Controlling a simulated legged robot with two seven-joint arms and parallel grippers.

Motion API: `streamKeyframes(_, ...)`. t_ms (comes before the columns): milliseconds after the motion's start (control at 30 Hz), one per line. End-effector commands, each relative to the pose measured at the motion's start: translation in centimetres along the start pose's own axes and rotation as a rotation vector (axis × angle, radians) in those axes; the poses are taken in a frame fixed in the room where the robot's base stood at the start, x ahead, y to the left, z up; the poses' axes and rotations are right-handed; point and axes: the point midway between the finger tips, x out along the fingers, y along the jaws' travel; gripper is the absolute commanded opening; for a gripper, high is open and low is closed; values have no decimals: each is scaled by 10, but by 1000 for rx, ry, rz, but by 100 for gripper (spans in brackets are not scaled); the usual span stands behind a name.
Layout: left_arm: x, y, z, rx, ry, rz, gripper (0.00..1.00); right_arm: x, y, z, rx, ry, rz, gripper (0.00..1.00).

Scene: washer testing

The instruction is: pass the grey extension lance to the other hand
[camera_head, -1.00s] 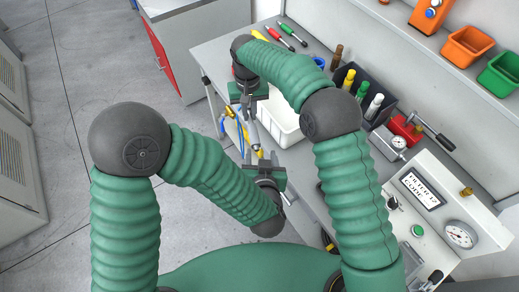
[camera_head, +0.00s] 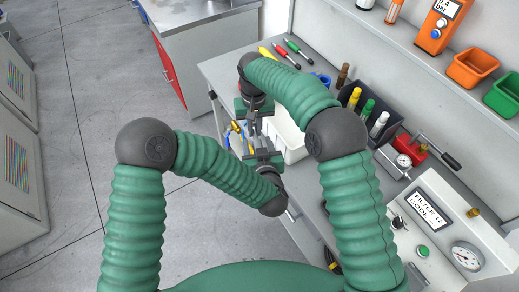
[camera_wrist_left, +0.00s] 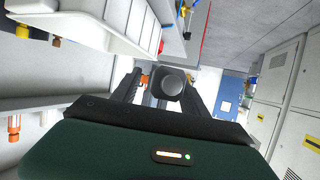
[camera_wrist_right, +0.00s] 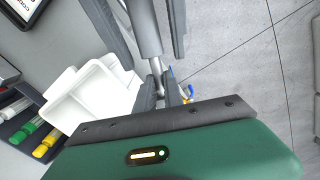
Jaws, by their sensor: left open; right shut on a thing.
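The grey extension lance (camera_wrist_right: 145,28) is a smooth cylinder that narrows to a thin stem. My right gripper (camera_wrist_right: 160,88) is shut on the thin stem. The lance also shows in the head view (camera_head: 261,128), small, between the two grippers. In the left wrist view its round dark end (camera_wrist_left: 170,83) points at the camera. My left gripper (camera_wrist_left: 160,88) is open, with one finger on each side of the lance. Its fingers also flank the lance at the top of the right wrist view. Whether they touch it I cannot tell.
Below the hands is a white bin (camera_head: 292,140) on the grey bench. A dark rack with coloured bottles (camera_head: 367,118), a red-handled gauge tool (camera_head: 410,153) and a test box (camera_head: 440,215) stand to the right. Open floor (camera_head: 110,130) lies left.

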Motion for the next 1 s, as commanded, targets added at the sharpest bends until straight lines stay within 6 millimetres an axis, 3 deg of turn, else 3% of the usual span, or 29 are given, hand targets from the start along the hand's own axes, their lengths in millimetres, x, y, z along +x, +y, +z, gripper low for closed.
streamKeyframes(200, 1, 0, 0, 0, 0, 0, 52, 0, 0, 0, 0, 1, 0, 0)
streamKeyframes(600, 0, 0, 0, 0, 0, 1, 0, 0, 0, 0, 0, 1, -1, 0)
streamKeyframes(767, 0, 1, 0, 0, 1, 2, 0, 0, -1, 0, 0, 1, -1, 0)
streamKeyframes(800, 0, 1, -1, 0, 2, 2, 0, 0, -1, 0, 0, 1, -2, 14)
streamKeyframes(1000, 0, 1, -1, 0, 2, 1, 0, 0, 0, 0, 0, 1, -1, 38)
